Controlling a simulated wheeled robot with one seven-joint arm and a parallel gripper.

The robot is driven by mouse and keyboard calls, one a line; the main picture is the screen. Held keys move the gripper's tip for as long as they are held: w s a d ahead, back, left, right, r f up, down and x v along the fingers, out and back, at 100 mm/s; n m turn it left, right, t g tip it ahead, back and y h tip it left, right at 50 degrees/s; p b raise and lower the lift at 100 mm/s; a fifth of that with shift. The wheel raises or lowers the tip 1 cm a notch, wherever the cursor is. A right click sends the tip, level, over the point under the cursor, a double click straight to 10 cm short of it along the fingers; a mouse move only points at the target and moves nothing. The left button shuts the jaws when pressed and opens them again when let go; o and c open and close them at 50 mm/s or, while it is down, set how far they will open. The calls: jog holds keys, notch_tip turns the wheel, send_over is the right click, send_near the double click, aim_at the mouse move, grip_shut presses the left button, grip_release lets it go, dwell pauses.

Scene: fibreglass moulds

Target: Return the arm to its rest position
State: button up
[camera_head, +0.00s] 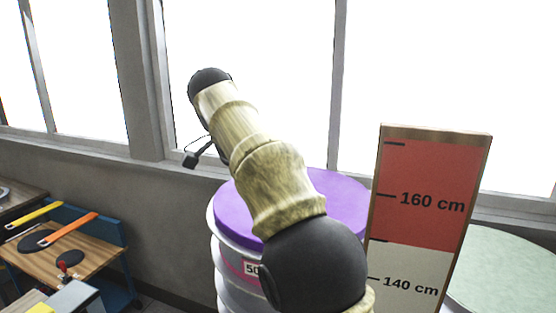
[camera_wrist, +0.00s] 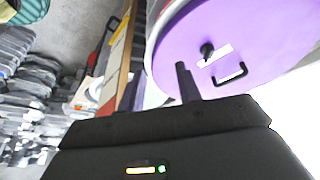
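My arm rises from the lower right of the head view and bends up to the left, in front of the windows. My gripper is mostly hidden behind the arm there; only a small dark part shows to the left of the arm. In the wrist view my gripper (camera_wrist: 158,88) has its two dark fingers apart, with nothing held between them. It is in the air, and the purple lid lies beyond the fingers.
A drum with a purple lid (camera_head: 340,192) stands behind my arm; the lid also shows in the wrist view (camera_wrist: 265,35). A red and white height board (camera_head: 430,190) stands to its right. A pale green round top (camera_head: 505,270) is at right. A wooden bench (camera_head: 85,258) holds tools at left.

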jog(key=d+f+n+y, duration=0.1)
jog(key=d+f+n, duration=0.2)
jog(key=d+f, duration=0.4)
jog(key=d+f+n+y, duration=0.1)
jog(key=d+f+n, duration=0.25)
jog(key=f, duration=0.55)
jog(key=s+d+f+n+y, duration=0.1)
jog(key=s+d+f+n, duration=0.1)
jog(key=s+d+f, duration=0.45)
jog(key=s+d+f+n+y, duration=0.1)
jog(key=s+d+f+n, duration=0.15)
jog(key=s+f, duration=0.7)
notch_tip(320, 180, down, 10)
jog(key=s+b, duration=0.1)
jog(key=b, duration=0.8)
jog(key=shift+d+r+b, duration=0.15)
jog(key=shift+b, duration=0.15)
jog(key=shift+s, duration=0.1)
jog(key=shift+s+r, duration=0.1)
jog(key=shift+s, duration=0.1)
